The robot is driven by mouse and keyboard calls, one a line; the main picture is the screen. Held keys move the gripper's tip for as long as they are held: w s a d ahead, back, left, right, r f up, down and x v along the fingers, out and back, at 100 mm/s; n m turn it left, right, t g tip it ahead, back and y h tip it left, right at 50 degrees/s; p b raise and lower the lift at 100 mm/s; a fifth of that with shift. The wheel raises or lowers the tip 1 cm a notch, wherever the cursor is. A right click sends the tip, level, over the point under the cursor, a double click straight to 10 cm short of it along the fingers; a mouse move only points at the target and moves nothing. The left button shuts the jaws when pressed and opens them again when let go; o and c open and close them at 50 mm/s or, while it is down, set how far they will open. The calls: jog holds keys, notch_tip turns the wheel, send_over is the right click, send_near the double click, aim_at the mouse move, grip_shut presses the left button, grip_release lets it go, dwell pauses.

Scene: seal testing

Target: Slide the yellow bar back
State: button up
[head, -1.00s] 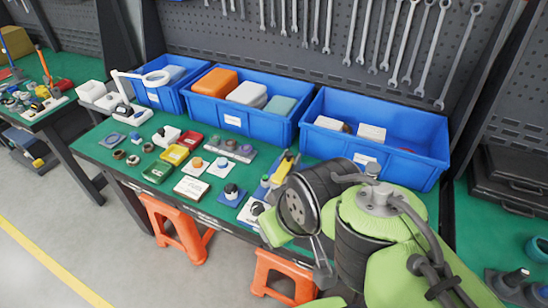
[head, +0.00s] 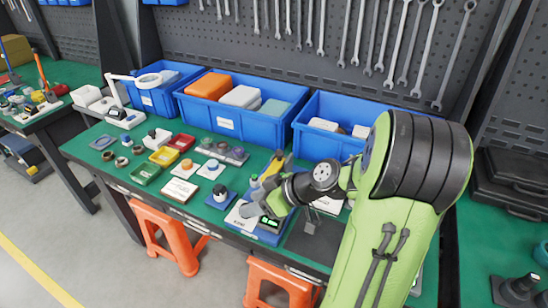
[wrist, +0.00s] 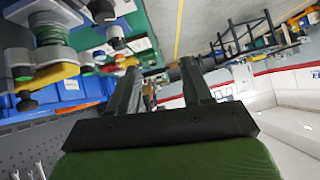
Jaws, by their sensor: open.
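A yellow bar (wrist: 48,78) shows in the wrist view at the upper left, on a test fixture with a metal spring-like column and dark knobs. In the head view a yellow part (head: 255,182) of what looks like the same fixture shows at the bench's middle right, partly behind my arm. My gripper (wrist: 160,66) is open in the wrist view, its two dark fingers apart with nothing between them. The bar lies left of the fingers, apart from them. In the head view my wrist is over the front of the bench, beside the fixture; the fingertips are hard to make out there.
Blue bins (head: 228,110) line the back of the green bench (head: 110,172). Small trays and parts, such as a yellow tray (head: 164,157) and a green tray (head: 146,174), lie left of my arm. An orange stool (head: 165,235) stands below. Wrenches hang behind.

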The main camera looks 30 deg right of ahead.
jog(key=w+d+f+m+t+b, duration=0.1)
jog(key=d+f+m+t+b, duration=0.15)
jog(key=d+t, duration=0.55)
jog(key=m+t+h, duration=0.2)
jog(key=h, duration=0.2)
send_near(282, 154)
jog(key=shift+n, duration=0.25)
jog(key=w, duration=0.3)
jog(key=w+a, duration=0.1)
jog(key=w, duration=0.7)
jog(key=shift+a, duration=0.2)
grip_shut()
